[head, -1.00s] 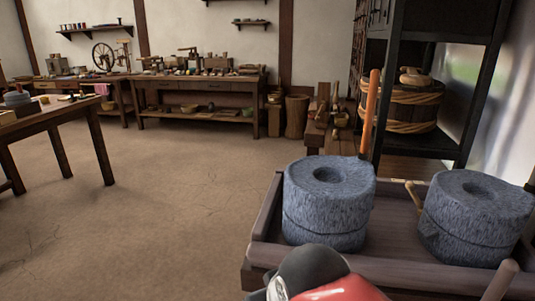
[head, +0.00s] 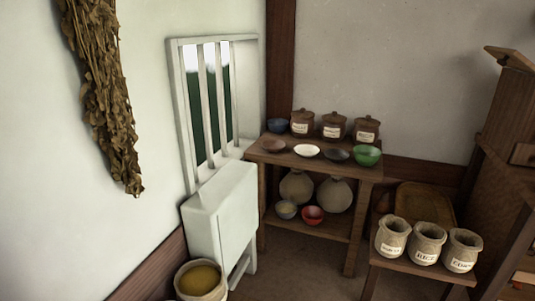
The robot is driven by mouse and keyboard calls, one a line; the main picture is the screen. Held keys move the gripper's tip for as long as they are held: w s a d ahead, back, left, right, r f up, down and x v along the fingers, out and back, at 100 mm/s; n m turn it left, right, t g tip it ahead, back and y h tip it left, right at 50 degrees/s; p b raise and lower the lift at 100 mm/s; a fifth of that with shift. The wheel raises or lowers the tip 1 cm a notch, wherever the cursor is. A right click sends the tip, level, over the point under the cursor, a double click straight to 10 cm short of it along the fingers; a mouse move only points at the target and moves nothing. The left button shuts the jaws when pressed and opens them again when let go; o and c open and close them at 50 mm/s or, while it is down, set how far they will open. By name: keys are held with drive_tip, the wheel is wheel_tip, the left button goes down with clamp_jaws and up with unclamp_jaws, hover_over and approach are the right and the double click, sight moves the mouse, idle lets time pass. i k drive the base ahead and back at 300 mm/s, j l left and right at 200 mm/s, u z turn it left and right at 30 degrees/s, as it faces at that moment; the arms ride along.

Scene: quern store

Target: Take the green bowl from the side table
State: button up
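The green bowl (head: 367,155) stands upright at the right front end of the top of a wooden side table (head: 316,168) in the corner. To its left on the same top are a dark plate (head: 336,155), a white bowl (head: 306,151) and a brown bowl (head: 272,146). Lidded brown jars (head: 334,125) with labels stand behind, and a blue bowl (head: 277,125) is at the back left. My gripper is not in view.
The table's lower shelf holds round jugs (head: 296,187) and a red bowl (head: 313,215).

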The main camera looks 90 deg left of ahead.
sight(366, 157)
drive_tip(key=u, duration=2.35)
drive_tip(key=i+l+z, duration=0.2)
drive_tip(key=i, duration=0.6)
drive_tip(key=i+j+z, duration=0.2)
drive_tip(key=i, duration=0.65)
drive_tip(key=i+j+z, duration=0.2)
drive_tip(key=i, duration=0.6)
drive_tip(key=l, duration=0.1)
